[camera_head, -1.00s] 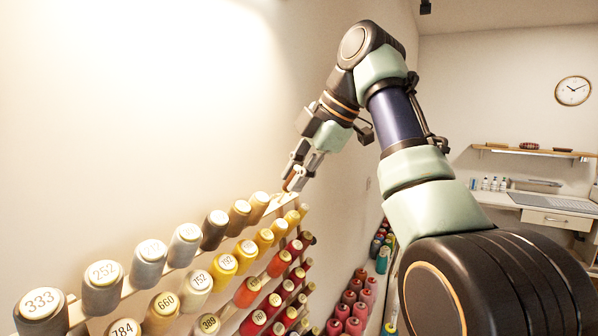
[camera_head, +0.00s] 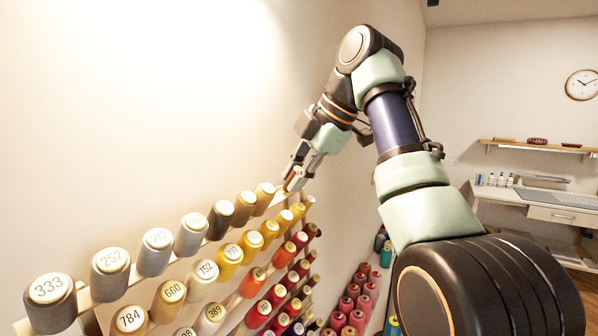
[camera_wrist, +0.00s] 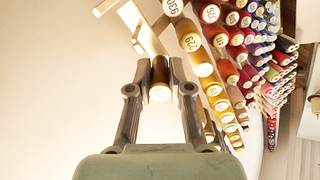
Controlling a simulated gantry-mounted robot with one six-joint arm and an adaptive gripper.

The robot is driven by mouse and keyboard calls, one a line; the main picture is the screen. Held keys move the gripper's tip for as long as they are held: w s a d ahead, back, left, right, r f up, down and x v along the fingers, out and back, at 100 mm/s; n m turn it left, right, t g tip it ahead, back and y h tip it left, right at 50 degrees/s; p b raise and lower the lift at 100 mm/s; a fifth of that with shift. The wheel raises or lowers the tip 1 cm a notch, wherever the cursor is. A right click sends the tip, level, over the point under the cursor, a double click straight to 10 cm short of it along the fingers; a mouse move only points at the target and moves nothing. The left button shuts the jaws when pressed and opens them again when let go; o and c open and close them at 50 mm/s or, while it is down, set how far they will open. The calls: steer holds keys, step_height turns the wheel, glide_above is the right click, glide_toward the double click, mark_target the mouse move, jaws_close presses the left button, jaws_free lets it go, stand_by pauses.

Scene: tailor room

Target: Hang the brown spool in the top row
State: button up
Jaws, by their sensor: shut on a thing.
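My gripper (camera_head: 296,178) is at the far right end of the top row of the spool rack. In the wrist view my gripper (camera_wrist: 160,84) is shut on the brown spool (camera_wrist: 160,80), which sits between its two fingers. In the head view only a small part of the brown spool (camera_head: 291,178) shows between the fingers. The top row rail (camera_head: 284,193) runs beside the gripper at its end. I cannot tell whether the spool touches a peg.
The top row holds several grey, brown and tan spools, including a tan spool (camera_head: 264,196) just left of my gripper. Lower rows of yellow, orange and red spools lie close below. A wall is behind the rack. A desk (camera_head: 540,203) and shelf (camera_head: 540,148) stand far right.

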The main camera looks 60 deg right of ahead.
steer(key=shift+w+f, duration=0.15)
steer(key=shift+f, duration=0.1)
steer(key=o, duration=0.8)
